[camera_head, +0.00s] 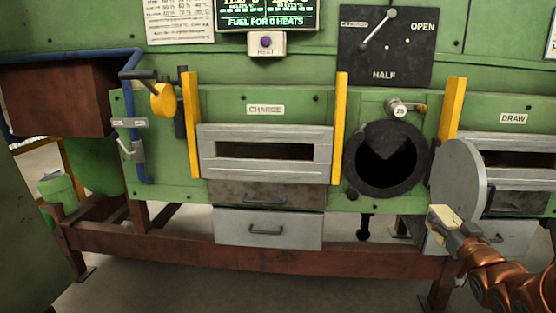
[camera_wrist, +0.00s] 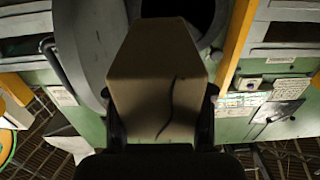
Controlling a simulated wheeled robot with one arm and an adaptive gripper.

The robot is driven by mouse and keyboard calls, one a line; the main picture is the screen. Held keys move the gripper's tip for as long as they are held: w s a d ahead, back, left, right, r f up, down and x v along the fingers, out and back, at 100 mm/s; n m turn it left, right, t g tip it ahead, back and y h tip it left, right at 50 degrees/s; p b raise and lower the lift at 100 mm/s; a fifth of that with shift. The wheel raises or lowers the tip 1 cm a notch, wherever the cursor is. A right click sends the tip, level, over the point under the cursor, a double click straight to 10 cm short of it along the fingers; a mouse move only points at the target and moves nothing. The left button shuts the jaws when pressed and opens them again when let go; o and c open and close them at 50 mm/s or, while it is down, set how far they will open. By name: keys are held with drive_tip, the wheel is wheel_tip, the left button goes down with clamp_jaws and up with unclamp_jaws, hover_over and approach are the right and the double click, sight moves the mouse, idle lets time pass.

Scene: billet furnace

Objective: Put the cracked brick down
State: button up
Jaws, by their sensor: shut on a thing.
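The cracked brick (camera_wrist: 160,95) fills the middle of the wrist view. It is a pale tan block with a dark wavy crack on its near face. My gripper (camera_wrist: 160,135) is shut on it, with a dark finger on each side. In the head view, my gripper (camera_head: 457,237) is at the lower right and holds the brick (camera_head: 440,218) in the air, in front of the furnace. The brick appears just below the open round door (camera_head: 459,180); I cannot tell whether they touch.
The round opening (camera_head: 388,160) is dark inside, left of its door. The charge door (camera_head: 265,155) has a slot, with a grey drawer (camera_head: 268,229) below. Yellow posts (camera_head: 340,128) stick up beside the doors. A brown beam (camera_head: 250,256) runs along the bottom. The floor in front is clear.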

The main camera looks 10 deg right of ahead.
drive_tip(key=w+a+f+n+y, duration=0.1)
drive_tip(key=w+a+f+y, duration=0.1)
drive_tip(key=w+a, duration=0.95)
drive_tip(key=w+a+f+n+y, duration=0.1)
drive_tip(key=w+a+f+y, duration=0.1)
drive_tip(key=w+a, duration=0.95)
drive_tip(key=w+a+n+y, duration=0.1)
drive_tip(key=w+a, duration=0.1)
drive_tip(key=a, duration=0.5)
drive_tip(key=w+a+n+y, duration=0.1)
drive_tip(key=w+a, duration=0.2)
drive_tip(key=a, duration=0.4)
wheel_tip(320, 180, up, 15)
drive_tip(key=p, duration=1.5)
drive_tip(key=shift+s+d+r+t, duration=0.15)
drive_tip(key=shift+d+t, duration=0.05)
drive_tip(key=shift+t, duration=0.2)
